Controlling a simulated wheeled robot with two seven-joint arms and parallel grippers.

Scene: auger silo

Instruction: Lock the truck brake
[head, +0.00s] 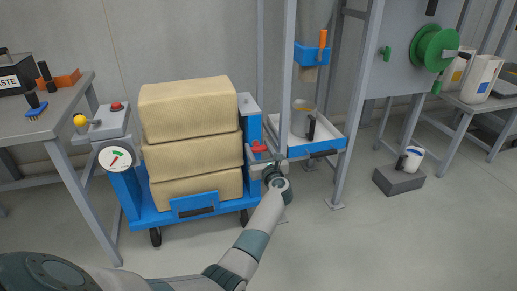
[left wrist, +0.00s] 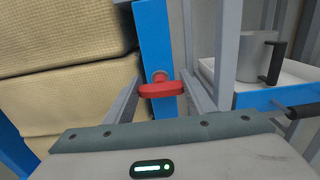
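The truck (head: 155,217) is a blue wheeled cart loaded with stacked tan sacks (head: 190,140). A red handle (head: 259,147), likely the brake, sits on the blue post at its right side. In the left wrist view the red handle (left wrist: 161,90) lies crosswise, roughly level, on the post's face. My left gripper (head: 261,158) is right at the handle. Its two fingers (left wrist: 160,98) are apart, one on each side of the handle, with gaps visible, so it is open and holds nothing. My right gripper is not in view.
A console with a red button (head: 116,106), a yellow-knobbed lever (head: 80,120) and a dial (head: 115,158) stands at the truck's left. Right of the handle, a metal frame post (head: 285,80) and a tray (head: 328,147) with a grey pot (head: 302,118) are close. Open floor lies in front.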

